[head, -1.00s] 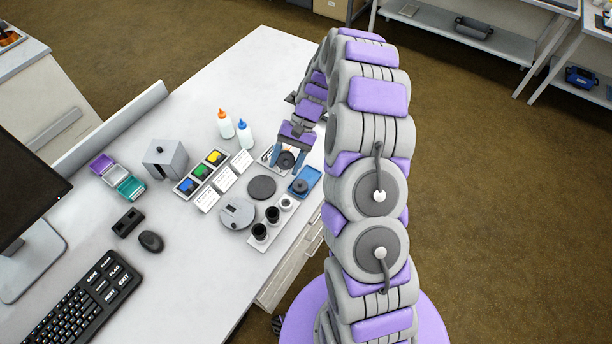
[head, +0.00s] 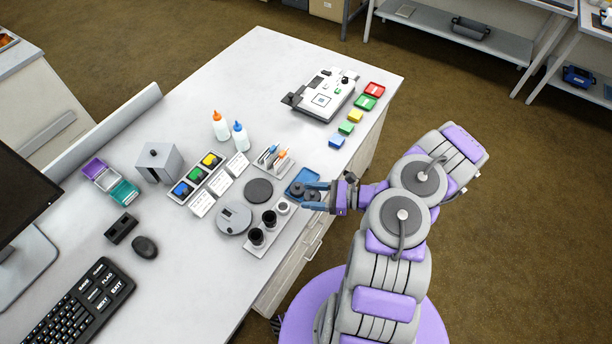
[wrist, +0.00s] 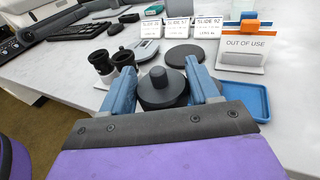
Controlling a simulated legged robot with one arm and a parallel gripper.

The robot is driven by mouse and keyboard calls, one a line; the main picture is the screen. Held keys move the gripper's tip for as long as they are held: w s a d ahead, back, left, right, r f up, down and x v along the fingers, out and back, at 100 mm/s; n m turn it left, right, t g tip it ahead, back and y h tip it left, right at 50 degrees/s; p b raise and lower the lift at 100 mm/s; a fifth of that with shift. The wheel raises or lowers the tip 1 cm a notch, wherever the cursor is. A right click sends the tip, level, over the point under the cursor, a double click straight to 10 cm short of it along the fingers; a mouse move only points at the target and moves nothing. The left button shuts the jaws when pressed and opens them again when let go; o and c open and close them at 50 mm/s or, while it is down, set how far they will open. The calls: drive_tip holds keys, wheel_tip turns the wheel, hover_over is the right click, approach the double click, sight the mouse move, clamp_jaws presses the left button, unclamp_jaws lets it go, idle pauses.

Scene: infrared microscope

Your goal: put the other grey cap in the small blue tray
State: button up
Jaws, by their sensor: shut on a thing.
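My gripper (head: 314,196) is shut on a dark grey cap with a round knob, seen between the two blue fingers in the wrist view (wrist: 160,90). I cannot tell how high the held cap is.
Left of the tray stand black eyepieces (head: 270,218), a round grey device (head: 233,217) and a dark disc (head: 258,190). Behind is a holder with orange-handled tools (head: 272,157) and an "OUT OF USE" card (wrist: 245,45). A white microscope stage (head: 325,95) stands farther back.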

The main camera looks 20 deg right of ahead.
sight(307, 178)
drive_tip(key=w+d, duration=0.1)
drive_tip(key=w, duration=0.3)
drive_tip(key=w+d+f+b, duration=0.1)
drive_tip(key=w, duration=0.3)
drive_tip(key=w+d+b, duration=0.1)
drive_tip(key=w+d, duration=0.1)
drive_tip(key=w, duration=0.2)
drive_tip(key=shift+w+f, duration=0.1)
drive_tip(key=shift+f, duration=0.05)
drive_tip(key=shift+f+b, duration=0.6)
drive_tip(key=shift+f, duration=1.1)
drive_tip(key=shift+a+f, duration=0.1)
drive_tip(key=shift+f, duration=0.5)
drive_tip(key=shift+b, duration=0.3)
drive_tip(key=o, duration=0.7)
drive_tip(key=shift+f, duration=0.1)
drive_tip(key=shift+o, duration=0.2)
